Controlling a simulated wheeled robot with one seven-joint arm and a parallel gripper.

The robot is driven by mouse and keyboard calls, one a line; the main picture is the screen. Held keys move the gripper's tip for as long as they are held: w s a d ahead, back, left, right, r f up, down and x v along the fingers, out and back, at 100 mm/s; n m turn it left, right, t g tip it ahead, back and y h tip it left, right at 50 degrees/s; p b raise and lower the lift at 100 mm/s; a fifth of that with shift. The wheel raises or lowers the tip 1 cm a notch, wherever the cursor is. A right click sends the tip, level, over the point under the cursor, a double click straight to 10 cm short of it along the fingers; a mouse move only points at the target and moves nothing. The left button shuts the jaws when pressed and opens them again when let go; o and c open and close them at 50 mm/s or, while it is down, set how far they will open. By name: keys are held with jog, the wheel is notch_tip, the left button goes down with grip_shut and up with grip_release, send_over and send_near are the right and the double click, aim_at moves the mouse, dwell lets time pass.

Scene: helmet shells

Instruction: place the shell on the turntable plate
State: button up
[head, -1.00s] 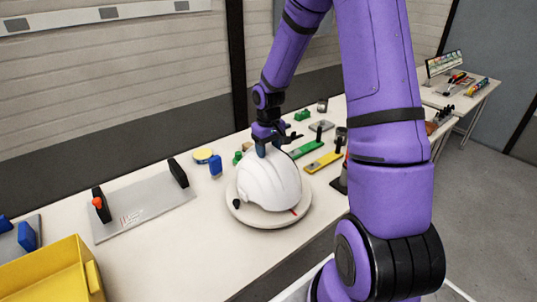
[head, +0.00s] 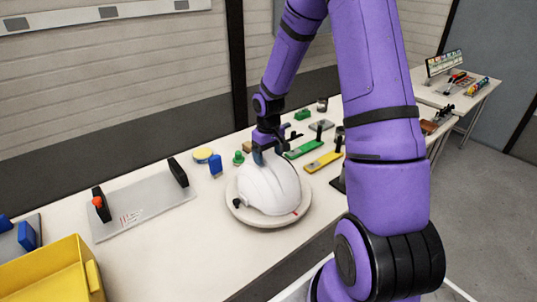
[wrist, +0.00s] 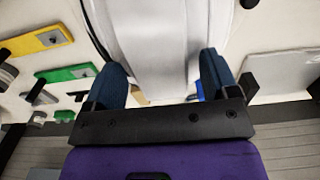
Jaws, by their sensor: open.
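The white helmet shell (head: 268,190) sits on the round pale turntable plate (head: 262,218), in the middle of the bench in the head view. My gripper (head: 266,156) is at the shell's back upper edge. In the wrist view the white shell (wrist: 163,40) lies ahead of and between the two blue fingers of my gripper (wrist: 163,88), which are spread wide. A gap shows between the fingers and the shell's sides there; whether any part touches is hard to tell.
A blue block (head: 215,165), a yellow round item (head: 203,154) and a grey plate with black posts (head: 145,207) lie left of the turntable. A yellow bin (head: 50,272) is at front left. Green (head: 303,149) and yellow (head: 323,162) bars lie to the right.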

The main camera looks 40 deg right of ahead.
notch_tip(320, 180, up, 12)
jog(key=s+a+r+t+h, duration=0.1)
jog(key=s+a+r, duration=0.3)
jog(key=s+r, duration=0.25)
jog(key=s+a+r+t, duration=0.1)
jog(key=s+a+r, duration=0.4)
jog(key=r, duration=0.3)
jog(key=s+a+r+t, duration=0.1)
jog(key=s+a+r, duration=0.1)
jog(key=s, duration=0.5)
jog(key=s+a+r+t+y, duration=0.1)
jog(key=s+a+r+t, duration=0.1)
jog(key=s, duration=0.6)
jog(key=shift+r, duration=0.3)
